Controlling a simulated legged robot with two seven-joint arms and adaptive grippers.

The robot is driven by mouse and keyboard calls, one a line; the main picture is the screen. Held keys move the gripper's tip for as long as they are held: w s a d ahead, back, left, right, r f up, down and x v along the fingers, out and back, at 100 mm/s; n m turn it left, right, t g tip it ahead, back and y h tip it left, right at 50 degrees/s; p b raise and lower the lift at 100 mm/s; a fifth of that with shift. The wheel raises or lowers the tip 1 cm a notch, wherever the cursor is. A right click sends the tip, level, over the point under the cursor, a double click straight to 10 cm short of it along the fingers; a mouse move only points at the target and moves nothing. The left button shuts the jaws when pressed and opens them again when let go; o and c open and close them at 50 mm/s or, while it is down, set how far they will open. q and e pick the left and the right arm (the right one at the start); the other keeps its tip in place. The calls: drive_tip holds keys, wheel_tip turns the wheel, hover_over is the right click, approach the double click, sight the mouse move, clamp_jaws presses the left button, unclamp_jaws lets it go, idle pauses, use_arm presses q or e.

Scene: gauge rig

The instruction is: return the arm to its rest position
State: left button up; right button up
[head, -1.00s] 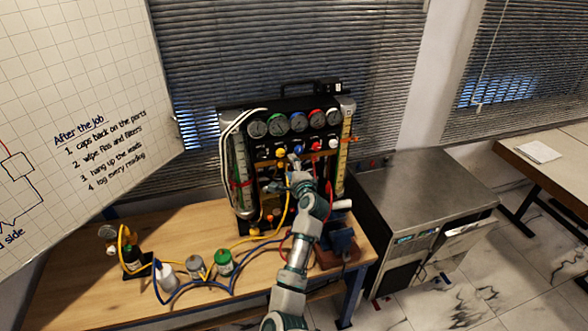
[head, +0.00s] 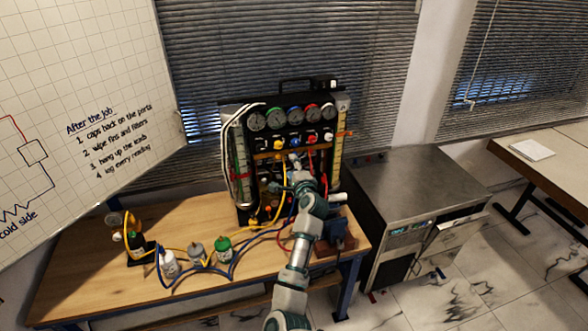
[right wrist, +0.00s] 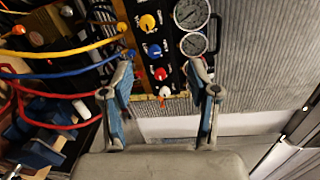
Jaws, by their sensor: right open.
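My right arm reaches up from the bottom of the head view to the front of the gauge rig (head: 295,125). The right gripper (head: 297,168) is in front of the rig's lower panel, below the row of gauges. In the right wrist view the right gripper (right wrist: 162,105) is open, its two fingers apart with nothing between them. Past the fingers, that view shows the panel with yellow (right wrist: 148,22), blue, red and white knobs and two gauges (right wrist: 192,42). My left gripper does not show.
A steel cabinet (head: 410,180) stands to the right. A whiteboard (head: 80,80) is at the left.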

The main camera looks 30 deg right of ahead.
drive_tip(key=s+a+f+n+g+y+b, duration=0.15)
drive_tip(key=a+f+n, duration=0.25)
drive_tip(key=f, duration=1.1)
drive_tip(key=s+a+f+n+g+b, duration=0.2)
drive_tip(key=s+a+f+n, duration=0.1)
drive_tip(key=f, duration=1.2)
drive_tip(key=s+a+f+n+g+y+b, duration=0.15)
drive_tip(key=a+f+n, duration=0.25)
drive_tip(key=f, duration=1.1)
drive_tip(key=s+a+f+n+g+b, duration=0.1)
drive_tip(key=s+a+f+n+g, duration=0.2)
drive_tip(key=s+f, duration=1.2)
drive_tip(key=s+a+f+n+g+b, duration=0.1)
drive_tip(key=s+f+n+g+b, duration=0.3)
drive_tip(key=s+f, duration=1.1)
drive_tip(key=s+f+n+g, duration=0.1)
drive_tip(key=s+f+n, duration=0.1)
drive_tip(key=s, duration=0.8)
drive_tip(key=s+d+f+n+g, duration=0.1)
drive_tip(key=s+f, duration=0.4)
drive_tip(key=s, duration=0.6)
drive_tip(key=s+f+n+g, duration=0.1)
drive_tip(key=s+f+n, duration=0.2)
drive_tip(key=s, duration=0.7)
drive_tip(key=shift+s+d+f+n+g, duration=0.3)
drive_tip(key=shift+s+f, duration=0.05)
drive_tip(key=shift+f, duration=0.05)
